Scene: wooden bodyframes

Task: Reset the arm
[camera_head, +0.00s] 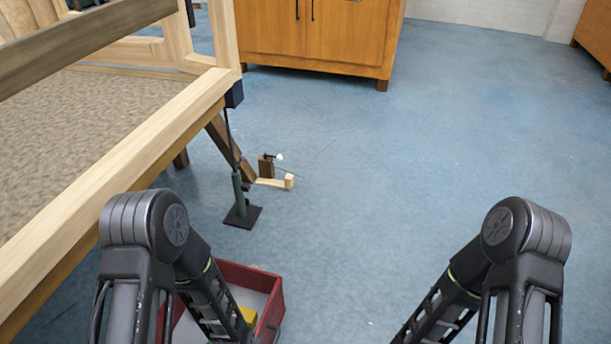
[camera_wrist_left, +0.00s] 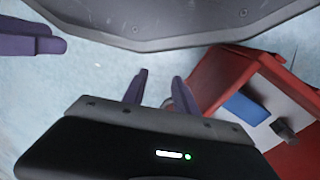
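Both my arms show in the head view, bent at the elbow and reaching down out of the bottom of the picture, so neither gripper shows there. In the left wrist view my left gripper (camera_wrist_left: 160,90) has its two purple fingers apart, with nothing between them. The blue floor lies behind them. Purple finger-like parts (camera_wrist_left: 32,40) also show at the upper left of that view; they look like my right gripper, and whether its fingers are apart is unclear.
A red box (camera_head: 276,305) stands on the floor by my left arm, with a yellow item (camera_head: 248,315) inside. A wooden frame (camera_head: 140,150) fills the left. A stand (camera_head: 240,205) is beside it. An orange cabinet (camera_head: 330,40) is behind. The floor at right is clear.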

